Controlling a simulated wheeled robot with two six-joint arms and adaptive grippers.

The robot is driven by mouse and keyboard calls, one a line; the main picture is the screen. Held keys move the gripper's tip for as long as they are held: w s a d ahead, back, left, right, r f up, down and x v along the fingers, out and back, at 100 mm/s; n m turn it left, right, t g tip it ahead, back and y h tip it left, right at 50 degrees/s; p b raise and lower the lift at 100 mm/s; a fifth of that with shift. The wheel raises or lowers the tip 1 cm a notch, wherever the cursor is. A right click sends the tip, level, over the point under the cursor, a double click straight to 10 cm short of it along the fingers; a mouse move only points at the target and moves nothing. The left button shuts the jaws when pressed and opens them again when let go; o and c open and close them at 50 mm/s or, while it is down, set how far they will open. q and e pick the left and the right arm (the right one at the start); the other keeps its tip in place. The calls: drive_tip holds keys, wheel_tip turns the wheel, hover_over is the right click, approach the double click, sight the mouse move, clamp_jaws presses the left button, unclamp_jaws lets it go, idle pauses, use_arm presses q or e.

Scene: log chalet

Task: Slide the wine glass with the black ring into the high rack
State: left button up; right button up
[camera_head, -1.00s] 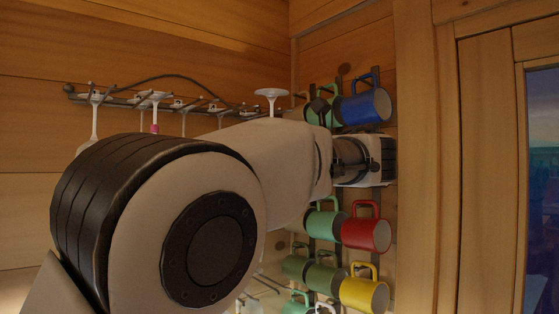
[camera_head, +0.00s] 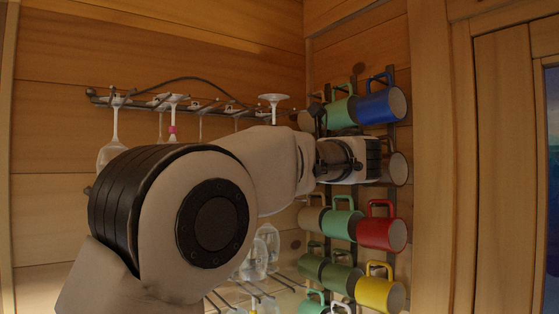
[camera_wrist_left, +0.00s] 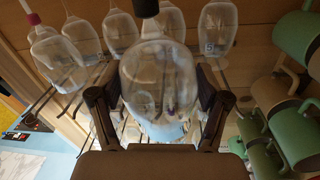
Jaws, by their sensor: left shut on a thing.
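The wine glass with the black ring (camera_wrist_left: 160,80) hangs upside down in my left gripper (camera_wrist_left: 160,97), whose two fingers close on both sides of its bowl. Its dark ring shows on the stem at the top of the left wrist view. In the head view a white glass foot (camera_head: 273,98), seemingly this glass's, stands above my arm, near the right end of the high rack (camera_head: 130,102). I cannot tell whether its stem is between the rack's rods. My arm hides the bowl and gripper there. My right gripper is not in view.
A glass with a pink ring (camera_head: 172,130) and other glasses hang from the high rack at left. Mugs, including a blue mug (camera_head: 376,106) and a red mug (camera_head: 382,233), hang close right of my wrist. A lower rack (camera_head: 285,283) with glasses lies below.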

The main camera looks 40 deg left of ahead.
use_arm(q)
drive_tip(key=shift+w+a+f, duration=0.1)
drive_tip(key=shift+w+a, duration=0.3)
drive_tip(key=shift+a, duration=1)
drive_tip(key=shift+w+a+f, duration=0.1)
drive_tip(key=shift+w+a, duration=0.3)
drive_tip(key=shift+a, duration=1.05)
drive_tip(key=shift+w+a, duration=0.4)
drive_tip(key=shift+a, duration=1)
drive_tip(key=o, duration=0.9)
drive_tip(key=shift+s+d, duration=0.25)
drive_tip(key=shift+d, duration=0.9)
drive_tip(key=shift+s+d, duration=0.2)
drive_tip(key=shift+d, duration=0.95)
drive_tip(key=shift+s+d, duration=0.25)
drive_tip(key=shift+d, duration=0.9)
